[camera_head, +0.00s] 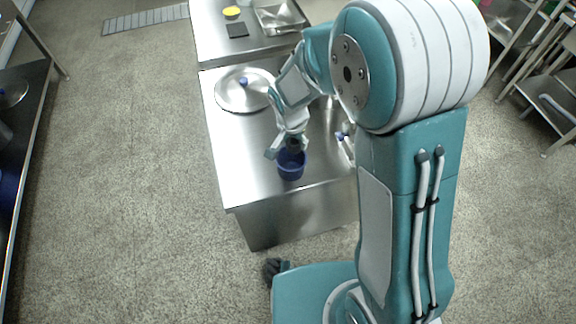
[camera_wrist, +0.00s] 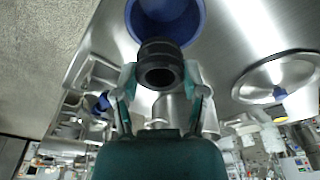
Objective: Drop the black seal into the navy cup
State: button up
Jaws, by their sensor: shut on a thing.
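The black seal (camera_wrist: 161,66) is a dark ring held between the fingertips of my gripper (camera_wrist: 160,80) in the wrist view. In the head view my gripper (camera_head: 290,146) is just above the navy cup (camera_head: 291,168), with the seal a small dark shape at its tips. The navy cup stands upright near the front edge of the steel table (camera_head: 240,180). In the wrist view the navy cup (camera_wrist: 190,22) shows its blue rim and dark inside behind the seal. The seal overlaps the cup opening there; its exact height above the rim is hard to tell.
A round steel lid (camera_head: 232,98) with a blue knob lies on the table, left of my arm. A small blue-ended item (camera_head: 341,136) lies to the right, partly hidden by my arm. A metal tray (camera_head: 280,17) and a yellow disc (camera_head: 231,12) sit further back. The table's front left is clear.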

jog(key=shift+a+f, duration=0.1)
jog(key=shift+f, duration=0.15)
jog(key=shift+d, duration=0.85)
jog(key=o, duration=1)
jog(key=shift+d, duration=0.2)
jog(key=shift+a, duration=0.75)
jog(key=shift+s+a+r, duration=0.15)
jog(key=shift+s+r, duration=0.1)
jog(key=shift+r, duration=1.7)
jog(key=shift+s+a+r, duration=0.15)
jog(key=shift+s+r, duration=0.1)
jog(key=shift+r, duration=1.7)
jog(key=shift+s+a+r, duration=0.15)
jog(key=shift+s+r, duration=0.1)
jog(key=shift+r, duration=1.7)
jog(key=shift+a, duration=0.1)
